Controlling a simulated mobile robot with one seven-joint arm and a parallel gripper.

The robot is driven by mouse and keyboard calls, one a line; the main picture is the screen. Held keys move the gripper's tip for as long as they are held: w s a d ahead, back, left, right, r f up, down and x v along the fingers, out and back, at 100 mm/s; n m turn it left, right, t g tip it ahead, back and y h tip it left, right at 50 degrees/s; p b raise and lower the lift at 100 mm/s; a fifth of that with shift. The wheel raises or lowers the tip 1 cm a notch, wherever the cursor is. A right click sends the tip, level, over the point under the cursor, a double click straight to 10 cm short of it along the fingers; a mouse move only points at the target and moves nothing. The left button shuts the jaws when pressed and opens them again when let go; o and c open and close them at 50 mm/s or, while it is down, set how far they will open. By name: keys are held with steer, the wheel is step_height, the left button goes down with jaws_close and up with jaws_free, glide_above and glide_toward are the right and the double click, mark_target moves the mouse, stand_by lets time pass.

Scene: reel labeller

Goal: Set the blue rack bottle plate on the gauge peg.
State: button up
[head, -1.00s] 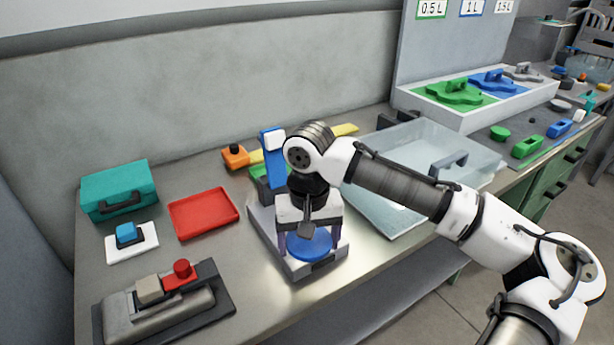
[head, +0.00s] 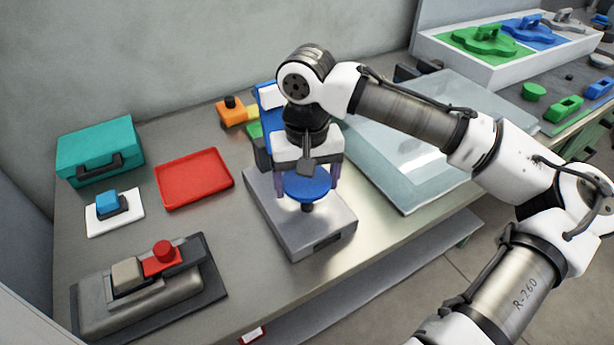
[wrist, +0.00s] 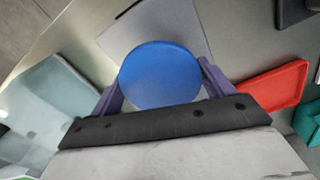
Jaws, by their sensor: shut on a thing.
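The blue round plate (head: 308,184) is between the purple fingers of my gripper (head: 308,188), which is shut on it. It is roughly level, above the grey base of the gauge (head: 325,222). A short dark stub (head: 307,207) shows directly under the plate; I cannot tell whether it is the gauge peg or part of the plate, nor whether they touch. In the wrist view the plate (wrist: 160,75) fills the space between the fingers and hides what lies below it. A blue upright (head: 268,97) stands at the back of the gauge.
A red tray (head: 193,178), a teal case (head: 100,150), a blue button on a white pad (head: 116,222) and a grey device with a red knob (head: 150,290) lie left. A rack with green and blue compartments (head: 430,42) stands farther right.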

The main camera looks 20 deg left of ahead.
mark_target(307, 184)
steer(key=shift+f+b, duration=1.25)
steer(key=shift+f, duration=0.45)
steer(key=shift+r+p, duration=0.1)
steer(key=shift+p, duration=0.55)
steer(key=shift+f+b, duration=0.35)
steer(key=shift+f, duration=0.35)
steer(key=o, duration=0.7)
steer(key=shift+o, duration=0.2)
step_height(307, 184, up, 11)
steer(key=p, duration=1)
steer(key=shift+r+p, duration=0.1)
steer(key=shift+p, duration=0.3)
